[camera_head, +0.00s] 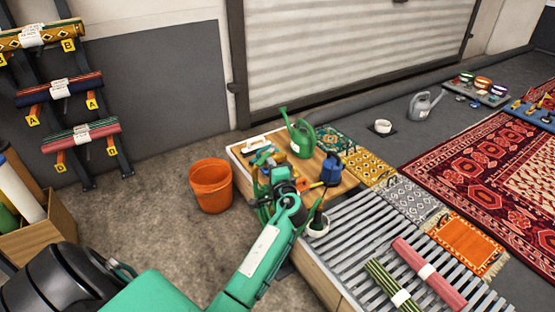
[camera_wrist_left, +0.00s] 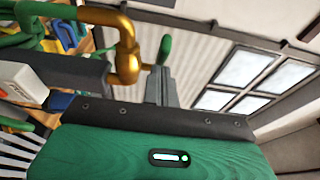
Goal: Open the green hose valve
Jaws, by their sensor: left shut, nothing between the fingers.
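The brass valve pipe (camera_wrist_left: 125,62) crosses the upper left of the left wrist view and bends down to a rounded end. A green handle (camera_wrist_left: 164,49) shows just right of it, close to the tip of my left gripper (camera_wrist_left: 160,72). Whether the finger touches the handle is unclear. My left gripper is shut and empty. In the head view my left wrist covers most of the valve area at the wooden bench's near corner. Green hose (camera_head: 264,210) hangs in loops beside my wrist there.
An orange bucket (camera_head: 210,186) stands on the floor left of the bench (camera_head: 240,160). A green watering can (camera_head: 300,138) and a blue can (camera_head: 331,168) stand on the bench. A slatted platform (camera_head: 350,232) with rolled rugs lies to the right. A rug rack (camera_head: 85,115) stands at left.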

